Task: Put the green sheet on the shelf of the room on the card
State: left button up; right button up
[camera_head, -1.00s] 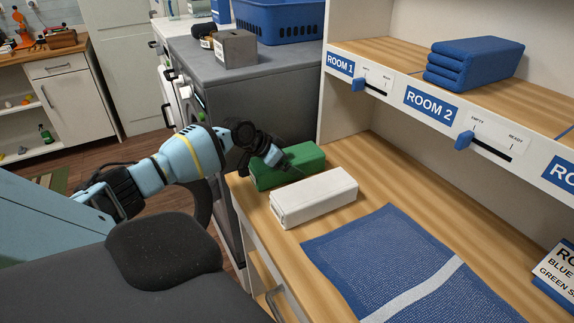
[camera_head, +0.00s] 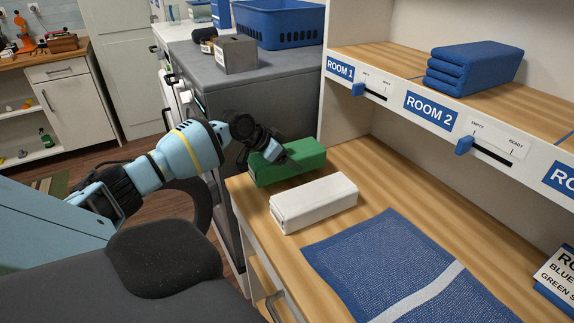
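The green sheet (camera_head: 304,163) is a folded bundle on the wooden counter, behind a white folded sheet. My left gripper (camera_head: 284,157) is at the top and left end of the green sheet, against it or just above it. Its fingers are small and partly hidden, so I cannot tell whether they grip it. The card (camera_head: 556,268) stands at the right edge, cut off; "BLUE" and "GREEN S" can be read, the room number cannot. The shelf (camera_head: 375,57) above carries labels ROOM 1 (camera_head: 340,68) and ROOM 2 (camera_head: 431,112). My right gripper is out of view.
The white sheet (camera_head: 315,203) lies in front of the green one. A blue cloth with a pale stripe (camera_head: 375,260) covers the counter's front. Folded blue towels (camera_head: 474,68) sit on the ROOM 2 shelf. Sliders (camera_head: 464,145) line the shelf edge. The shelf part above ROOM 1 looks clear.

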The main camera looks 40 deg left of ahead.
pick_arm(q)
notch_tip(320, 180, up, 7)
jog(key=shift+r, duration=0.1)
dwell(0.3)
